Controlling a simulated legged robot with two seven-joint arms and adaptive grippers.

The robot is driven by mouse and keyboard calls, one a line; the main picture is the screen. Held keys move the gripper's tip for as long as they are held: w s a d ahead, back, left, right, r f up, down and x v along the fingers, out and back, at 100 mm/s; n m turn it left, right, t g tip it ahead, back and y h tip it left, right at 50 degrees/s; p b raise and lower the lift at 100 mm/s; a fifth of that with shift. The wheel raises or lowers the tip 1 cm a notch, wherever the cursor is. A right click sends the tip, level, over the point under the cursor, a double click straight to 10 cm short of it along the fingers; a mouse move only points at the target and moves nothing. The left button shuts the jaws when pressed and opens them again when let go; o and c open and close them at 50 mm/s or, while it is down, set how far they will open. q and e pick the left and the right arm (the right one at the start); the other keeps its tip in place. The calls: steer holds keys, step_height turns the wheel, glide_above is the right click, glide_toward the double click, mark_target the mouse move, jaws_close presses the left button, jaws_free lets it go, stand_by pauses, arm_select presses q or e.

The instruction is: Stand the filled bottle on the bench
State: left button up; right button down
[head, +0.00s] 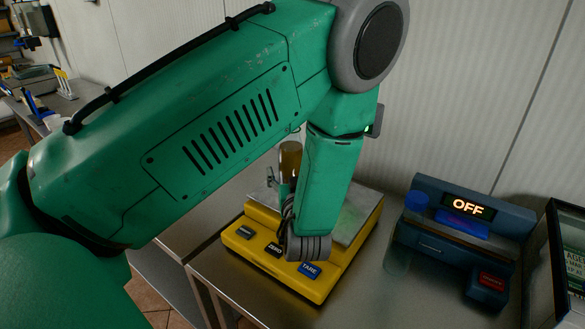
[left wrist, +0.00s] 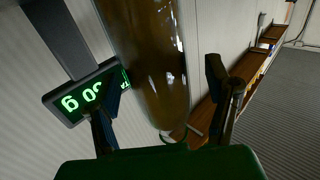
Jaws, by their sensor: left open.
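A bottle filled with amber-brown liquid (head: 291,158) shows behind my left forearm at the yellow scale (head: 243,260). Its lower part is hidden by my arm and gripper, so its contact with the scale's plate cannot be seen. My left gripper (head: 279,186) is largely hidden by its own wrist. In the left wrist view, the bottle (left wrist: 150,65) fills the middle between the two spread fingers of my left gripper (left wrist: 165,98), with a gap by the right finger. The bench (head: 350,295) is bare steel around the scale. My right gripper is out of view.
A dark-framed sign (head: 570,245) stands at far right. The scale's green display (left wrist: 85,95) shows partly.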

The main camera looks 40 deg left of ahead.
mark_target(291, 163)
arm_select(q)
steer(key=x, duration=0.3)
steer(key=shift+w+p, duration=0.4)
steer(key=shift+w, duration=0.05)
steer(key=shift+w+a+f, duration=0.1)
steer(key=shift+a, duration=0.45)
jaws_close()
steer(key=shift+d, duration=0.25)
